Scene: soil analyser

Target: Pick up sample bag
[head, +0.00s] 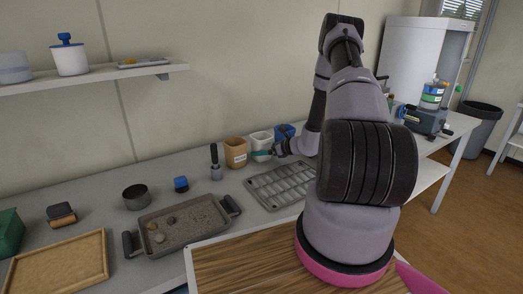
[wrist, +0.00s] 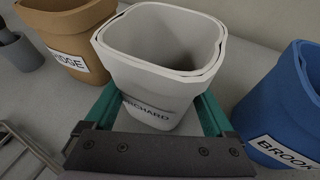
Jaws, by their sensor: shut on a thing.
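Three open-topped sample bags stand in a row at the back of the bench. The white bag (head: 261,139) is in the middle; in the wrist view the white bag (wrist: 160,80) carries a partly hidden label reading "ORCHARD". My gripper (wrist: 157,106) has its teal fingers on both sides of the white bag, shut on it. The bag looks upright, and I cannot tell whether its base is off the bench. The brown bag (head: 235,152), marked "IDGE" where visible, is to the left. The blue bag (wrist: 290,105), marked "BROOK", is to the right, partly behind my arm in the head view.
A metal compartment tray (head: 262,184) lies in front of the bags. A handled tray of soil (head: 190,228), a round tin (head: 136,197), a small blue item (head: 181,184) and a dark-handled tool (head: 215,163) are to the left. A shelf (head: 100,77) hangs above.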

